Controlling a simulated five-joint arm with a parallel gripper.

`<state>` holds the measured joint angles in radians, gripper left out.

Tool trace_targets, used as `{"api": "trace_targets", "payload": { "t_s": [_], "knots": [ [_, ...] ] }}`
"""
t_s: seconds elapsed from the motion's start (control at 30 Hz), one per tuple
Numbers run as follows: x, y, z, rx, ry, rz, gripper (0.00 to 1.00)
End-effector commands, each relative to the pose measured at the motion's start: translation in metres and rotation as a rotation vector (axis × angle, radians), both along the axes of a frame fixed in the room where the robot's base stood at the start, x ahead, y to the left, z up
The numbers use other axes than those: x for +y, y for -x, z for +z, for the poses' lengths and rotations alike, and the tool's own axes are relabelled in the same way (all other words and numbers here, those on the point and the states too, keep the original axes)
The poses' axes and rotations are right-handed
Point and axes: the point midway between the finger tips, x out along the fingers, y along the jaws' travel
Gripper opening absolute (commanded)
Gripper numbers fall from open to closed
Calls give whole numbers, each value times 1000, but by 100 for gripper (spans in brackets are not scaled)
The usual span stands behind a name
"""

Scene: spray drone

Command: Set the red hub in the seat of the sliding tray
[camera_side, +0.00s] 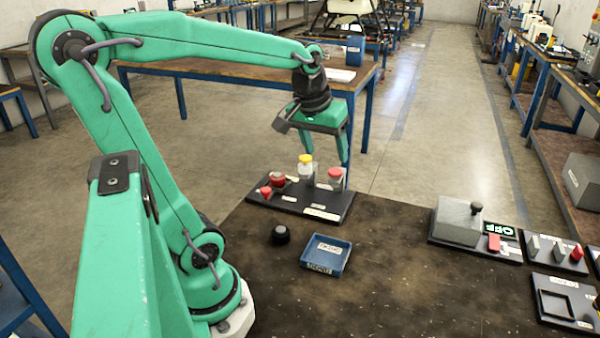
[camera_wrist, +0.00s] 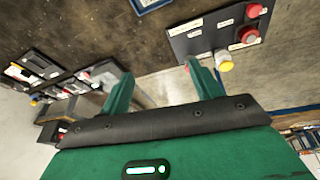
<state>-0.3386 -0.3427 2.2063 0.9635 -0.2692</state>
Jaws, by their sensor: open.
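My gripper (camera_side: 327,156) is open and empty above the back of a dark board, with its fingers pointing down. Several red-topped parts stand on that board, including a round red one (camera_side: 277,180), a small red one (camera_side: 266,191) and a red-capped one (camera_side: 335,173); I cannot tell which is the red hub. A small blue tray (camera_side: 344,262) lies on the table. A dark plate with a raised square frame (camera_side: 562,298) is at the right; I cannot tell which is the sliding tray.
A yellow-capped part (camera_side: 305,160) stands among the red ones. A black knob (camera_side: 280,236) is near the blue tray. The front middle table is clear.

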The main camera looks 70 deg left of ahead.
Motion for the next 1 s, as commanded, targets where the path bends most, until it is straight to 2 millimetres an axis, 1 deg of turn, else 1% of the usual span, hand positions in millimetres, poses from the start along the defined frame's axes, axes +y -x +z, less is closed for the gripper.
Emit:
{"api": "trace_targets", "payload": {
  "t_s": [0.03, 0.2, 0.3, 0.4, 0.5, 0.6, 1.0],
  "knots": [
    [-16, 7, 2, -19, -15, -67, 64],
    [-55, 29, 2, -72, -63, -274, 64],
    [-74, 43, 0, -101, -88, -386, 64],
    [-88, 54, -4, -126, -110, -476, 64],
    [-97, 62, -7, -145, -125, -540, 64],
    [-102, 66, -8, -156, -133, -574, 64],
    [-103, 68, -9, -158, -136, -587, 64]
  ]
}}
